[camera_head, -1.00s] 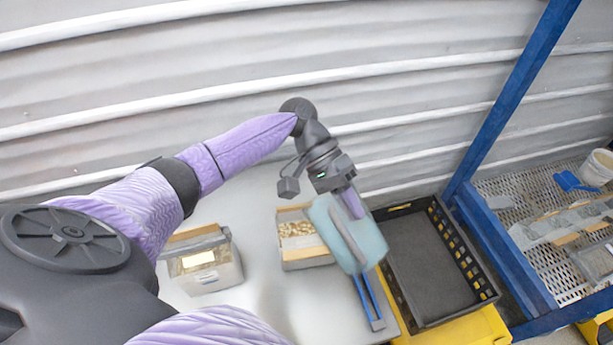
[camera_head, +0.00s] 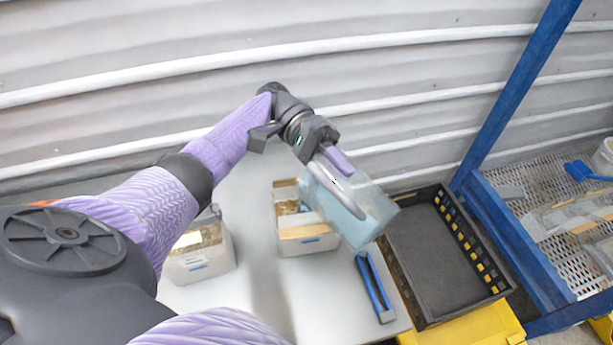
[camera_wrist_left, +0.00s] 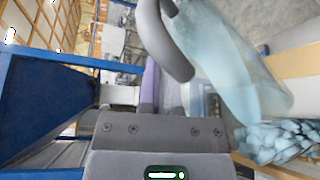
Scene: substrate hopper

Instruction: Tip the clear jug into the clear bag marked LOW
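The clear jug (camera_head: 368,208) is pale blue and translucent, with a grey handle. My left gripper (camera_head: 338,165) is shut on its handle and holds it tilted above the table. In the left wrist view the jug (camera_wrist_left: 235,65) has pale blue chunks (camera_wrist_left: 278,140) at its lower right end; I cannot tell whether they are leaving it. A clear container with brownish contents (camera_head: 308,243) stands just left of and below the jug, with a bit of blue at its opening. A similar one (camera_head: 200,265) stands farther left. Neither marking is legible. My right gripper is out of view.
A blue tong-like tool (camera_head: 374,288) lies on the pale table (camera_head: 255,300). A black crate (camera_head: 425,318) on a yellow base stands right of the table. A blue post (camera_head: 515,95) and a mesh shelf lie beyond. A corrugated wall is behind.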

